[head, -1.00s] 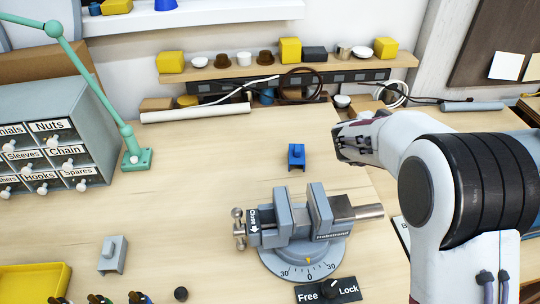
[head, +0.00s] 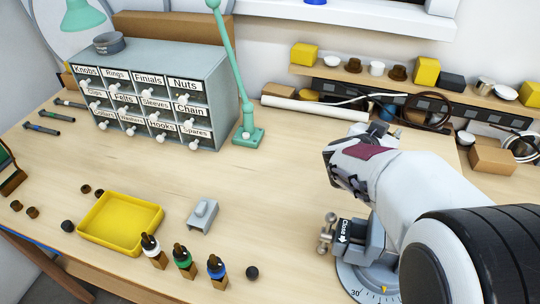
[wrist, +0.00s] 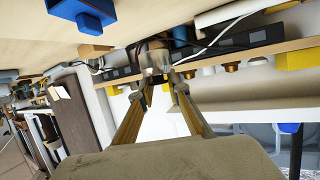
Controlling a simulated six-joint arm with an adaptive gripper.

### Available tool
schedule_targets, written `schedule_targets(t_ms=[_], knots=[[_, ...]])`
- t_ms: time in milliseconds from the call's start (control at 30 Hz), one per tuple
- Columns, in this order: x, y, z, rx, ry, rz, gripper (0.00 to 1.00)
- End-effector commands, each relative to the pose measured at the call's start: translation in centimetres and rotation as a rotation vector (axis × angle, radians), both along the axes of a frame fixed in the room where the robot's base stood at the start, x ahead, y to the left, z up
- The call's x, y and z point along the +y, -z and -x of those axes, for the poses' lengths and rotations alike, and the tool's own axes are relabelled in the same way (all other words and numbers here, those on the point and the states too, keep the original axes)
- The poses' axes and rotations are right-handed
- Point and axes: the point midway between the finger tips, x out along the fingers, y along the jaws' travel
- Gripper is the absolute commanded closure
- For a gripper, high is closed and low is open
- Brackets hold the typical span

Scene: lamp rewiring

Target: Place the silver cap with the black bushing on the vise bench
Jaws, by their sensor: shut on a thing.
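My gripper (wrist: 160,80) is shut on a small silver cap (wrist: 156,58), which shows between the fingertips in the wrist view. A darker brownish part shows beside it; I cannot make out a black bushing clearly. In the head view my gripper (head: 335,168) hangs over the bench, above and behind the vise, and the held cap is hidden there. The grey vise (head: 362,243) stands on the wooden bench (head: 265,195), its right part covered by my arm. The held cap is in the air, apart from the bench.
A grey block (head: 203,216), yellow tray (head: 120,245) and several small bottles (head: 183,262) stand at the front left. A drawer cabinet (head: 150,95), green lamp (head: 247,136) and shelf (head: 395,78) stand behind. Mid-bench is clear.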

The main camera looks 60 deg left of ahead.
Motion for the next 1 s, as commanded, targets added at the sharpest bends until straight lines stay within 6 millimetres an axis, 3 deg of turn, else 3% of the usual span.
schedule_targets(t_ms=[200, 400, 1000], knots=[[4.4, -0.6, 6.0, 0.0, -0.127, 0.005, 1.0], [6.7, -0.8, 9.8, 0.001, -0.213, 0.014, 1.0], [7.3, -0.1, 10.6, 0.013, -0.264, 0.037, 1.0]])
